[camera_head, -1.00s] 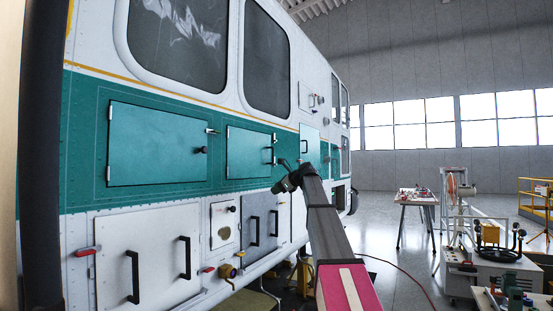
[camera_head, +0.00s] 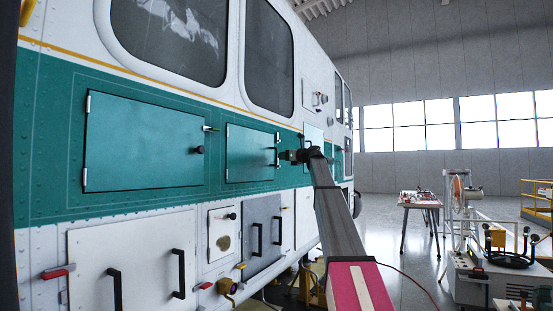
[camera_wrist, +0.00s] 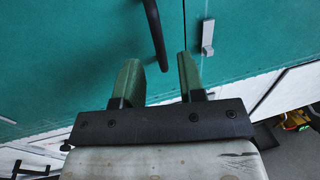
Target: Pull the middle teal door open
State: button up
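The middle teal door (camera_head: 248,153) is closed in the helicopter's green side band. Its black bar handle (camera_head: 277,151) stands upright near the door's right edge. In the wrist view the handle (camera_wrist: 155,28) rises from the gap at the fingertips, on the teal door panel (camera_wrist: 90,40). My gripper (camera_head: 287,156) is at the handle in the head view. In the wrist view my gripper (camera_wrist: 160,68) is open, its two green fingers apart, with visible space on both sides of the handle. A metal latch (camera_wrist: 208,36) lies just right of the fingers.
A larger teal door (camera_head: 143,145) with a black knob is closed at left. White and grey lower panels with black handles lie below.

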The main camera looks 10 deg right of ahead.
jog(key=x, duration=0.5)
jog(key=shift+w+a, duration=0.15)
jog(key=shift+a, duration=0.05)
jog(key=c, duration=0.7)
jog(key=shift+d, duration=0.1)
